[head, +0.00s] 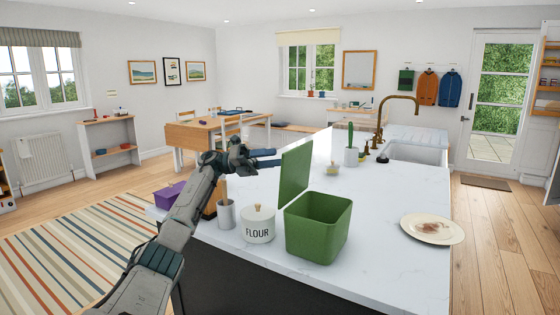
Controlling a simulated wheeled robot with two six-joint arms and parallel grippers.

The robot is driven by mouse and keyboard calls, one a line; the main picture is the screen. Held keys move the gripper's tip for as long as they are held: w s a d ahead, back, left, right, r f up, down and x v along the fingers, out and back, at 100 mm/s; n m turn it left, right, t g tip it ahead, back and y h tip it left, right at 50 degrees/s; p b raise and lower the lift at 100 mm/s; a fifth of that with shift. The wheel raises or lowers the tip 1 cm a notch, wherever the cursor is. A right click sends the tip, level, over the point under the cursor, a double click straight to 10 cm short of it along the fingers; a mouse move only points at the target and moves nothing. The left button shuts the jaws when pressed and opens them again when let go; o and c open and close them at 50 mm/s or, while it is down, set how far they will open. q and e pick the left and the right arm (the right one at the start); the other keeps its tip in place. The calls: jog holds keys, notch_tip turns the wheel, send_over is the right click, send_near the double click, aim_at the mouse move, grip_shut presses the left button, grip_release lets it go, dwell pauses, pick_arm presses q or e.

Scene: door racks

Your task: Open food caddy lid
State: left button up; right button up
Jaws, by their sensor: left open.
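The green food caddy (318,233) stands on the white worktop, with its inside showing. Its green lid (294,176) is raised and stands roughly upright at the caddy's back left edge. My left gripper (268,157) is open, at the left of the raised lid near its upper part. Its fingertips are close to the lid; I cannot tell whether they touch it. My right gripper is not in view.
A flour jar (258,224), a grey utensil pot (226,215) and a purple box (168,195) stand left of the caddy. A stained plate (432,228) lies to the right.

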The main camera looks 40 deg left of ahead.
pick_arm(q)
jog(key=b+v, duration=0.1)
jog(key=v, duration=0.6)
jog(key=shift+a, duration=0.2)
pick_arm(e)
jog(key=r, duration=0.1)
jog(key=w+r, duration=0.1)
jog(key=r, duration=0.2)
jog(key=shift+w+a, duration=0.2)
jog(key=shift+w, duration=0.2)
pick_arm(q)
jog(key=shift+s+f, duration=0.15)
